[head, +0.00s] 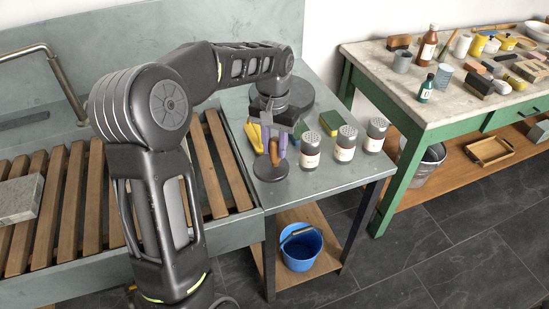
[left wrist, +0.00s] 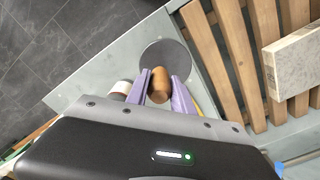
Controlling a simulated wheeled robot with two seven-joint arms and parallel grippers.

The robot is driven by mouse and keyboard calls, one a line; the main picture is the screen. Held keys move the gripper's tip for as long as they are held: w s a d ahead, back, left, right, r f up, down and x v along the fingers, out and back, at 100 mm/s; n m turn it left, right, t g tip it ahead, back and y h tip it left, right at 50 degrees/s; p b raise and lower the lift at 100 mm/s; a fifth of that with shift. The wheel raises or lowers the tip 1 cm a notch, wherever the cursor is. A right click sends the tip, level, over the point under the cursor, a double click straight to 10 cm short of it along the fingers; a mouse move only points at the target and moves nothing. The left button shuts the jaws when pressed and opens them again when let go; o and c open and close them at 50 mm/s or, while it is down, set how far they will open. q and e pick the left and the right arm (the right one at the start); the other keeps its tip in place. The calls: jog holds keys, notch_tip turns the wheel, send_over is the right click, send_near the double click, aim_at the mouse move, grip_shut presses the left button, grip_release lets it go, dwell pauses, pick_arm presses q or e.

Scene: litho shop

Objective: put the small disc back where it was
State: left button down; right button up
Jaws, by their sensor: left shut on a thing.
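The small disc (head: 270,167) is a flat dark grey round plate with an upright wooden handle (head: 274,152). In the head view it is at the front left of the grey side table, close to the slatted sink. My left gripper (head: 275,147) points down from above with its purple fingers shut on the handle. In the left wrist view the disc (left wrist: 165,54) shows beyond the fingers, with the handle (left wrist: 160,83) between them. I cannot tell whether the disc touches the tabletop. A larger dark disc (head: 297,96) lies behind, partly hidden by my wrist. My right gripper is not in view.
Several shakers (head: 310,150) stand to the right of the disc. A yellow item (head: 254,136) and a green-yellow sponge (head: 328,123) lie nearby. A wooden slatted rack (head: 236,178) is to the left. A blue bucket (head: 300,247) stands on the lower shelf. The table's front right is bare.

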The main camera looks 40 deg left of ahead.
aim_at(275, 163)
pick_arm(q)
jog(key=shift+f, duration=0.15)
jog(key=shift+f, duration=0.1)
jog(key=shift+f, duration=1.75)
jog(key=shift+f, duration=0.2)
jog(key=c, duration=1.1)
grip_release()
